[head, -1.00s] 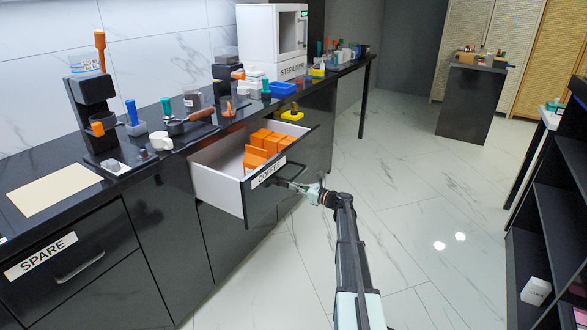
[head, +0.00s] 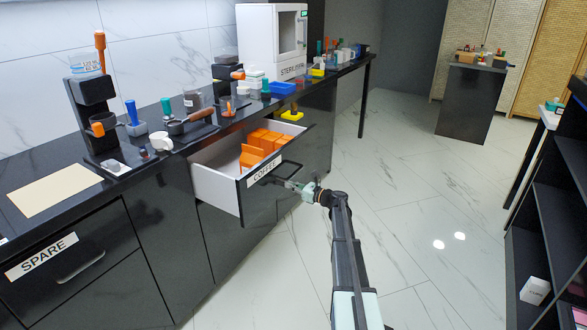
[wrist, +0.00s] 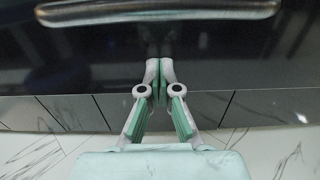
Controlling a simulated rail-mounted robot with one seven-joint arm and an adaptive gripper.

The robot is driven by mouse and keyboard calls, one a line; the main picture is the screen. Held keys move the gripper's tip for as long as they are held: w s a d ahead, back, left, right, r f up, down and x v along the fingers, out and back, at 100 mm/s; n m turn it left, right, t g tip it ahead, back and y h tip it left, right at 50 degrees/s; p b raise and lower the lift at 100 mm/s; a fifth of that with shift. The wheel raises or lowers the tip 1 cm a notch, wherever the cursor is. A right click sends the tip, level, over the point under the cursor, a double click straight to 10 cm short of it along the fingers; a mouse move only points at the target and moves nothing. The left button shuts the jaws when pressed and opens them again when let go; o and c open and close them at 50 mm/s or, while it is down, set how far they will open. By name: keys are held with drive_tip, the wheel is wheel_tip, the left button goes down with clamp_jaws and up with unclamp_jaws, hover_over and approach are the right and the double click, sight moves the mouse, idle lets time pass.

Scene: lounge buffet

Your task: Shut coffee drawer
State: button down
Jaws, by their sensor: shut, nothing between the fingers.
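The coffee drawer (head: 216,190) is pulled out of the black counter, with white sides and a black front labelled COFFEE (head: 263,171). Several orange blocks (head: 252,156) lie inside it. My gripper (head: 292,185) is at the drawer's front, just below its handle. In the wrist view my gripper (wrist: 160,76) is shut and empty, its fingertips together against or very near the glossy black front (wrist: 230,55). The handle (wrist: 160,10) runs across the top of that view, apart from the fingers. I cannot tell for certain whether the tips touch the front.
The counter top (head: 22,168) carries a coffee machine (head: 92,100), tools and a white sterilizer (head: 270,40). A shut SPARE drawer (head: 80,270) is at the left. A dark shelf unit (head: 545,210) stands at the right. The marble floor (head: 430,200) between is clear.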

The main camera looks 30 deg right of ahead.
drive_tip(key=shift+p+x, duration=1.2)
drive_tip(key=shift+x, duration=9.8)
drive_tip(key=shift+a, duration=0.1)
drive_tip(key=shift+x, duration=1.4)
drive_tip(key=shift+v, duration=4.6)
